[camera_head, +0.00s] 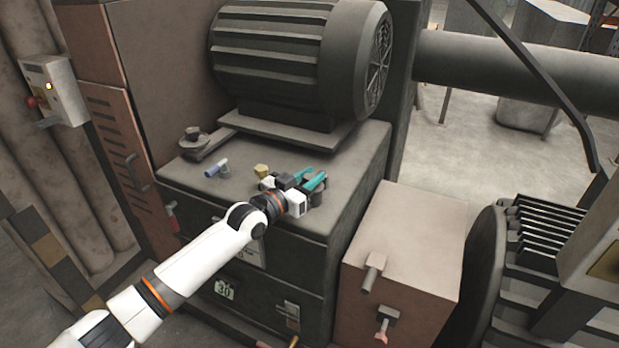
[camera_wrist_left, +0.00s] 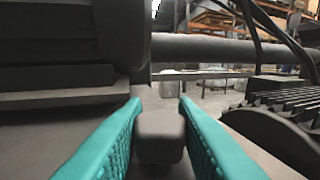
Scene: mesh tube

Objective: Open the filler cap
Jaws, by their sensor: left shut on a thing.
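A dark grey knob-like piece, which looks like the filler cap (camera_wrist_left: 160,128), stands between the teal fingers in the left wrist view. My left gripper (camera_head: 314,177) is at the top of the dark machine housing, below the motor, and is shut on this piece. The fingers also show on both sides of it in the left wrist view (camera_wrist_left: 160,120). In the head view the piece is largely hidden by the fingers and wrist. My right gripper is not in view.
A large ribbed motor (camera_head: 285,50) stands just behind the gripper. A small yellow plug (camera_head: 262,171), a blue-grey cylinder (camera_head: 216,167) and a round fitting (camera_head: 193,135) sit on the housing top to the left. A brown box (camera_head: 405,240) stands to the right.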

